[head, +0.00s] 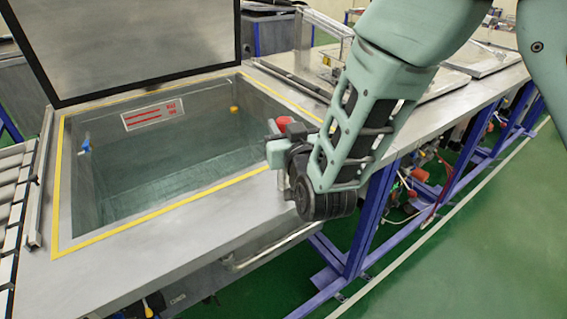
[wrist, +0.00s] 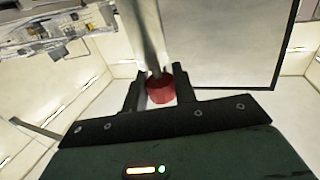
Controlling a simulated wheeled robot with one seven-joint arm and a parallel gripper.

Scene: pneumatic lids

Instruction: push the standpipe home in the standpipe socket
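The standpipe (wrist: 150,35) is a grey metal tube with a red end piece (wrist: 160,90) in the wrist view. The red end sits between the two dark fingers of my gripper (wrist: 159,88), which look closed against its sides. The tube runs out of the top of that view. In the head view my gripper (head: 278,152) is over the near right rim of the tank, and a red part (head: 292,124) shows beside it. The rest of the standpipe is largely hidden there. I cannot make out the standpipe socket in either view.
A tank (head: 150,190) with a yellow-edged opening and clear water stands below left of my gripper. Its black-edged lid (head: 130,40) stands open behind, and also shows in the wrist view (wrist: 225,40). Benches continue right; green floor (head: 480,240) is clear.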

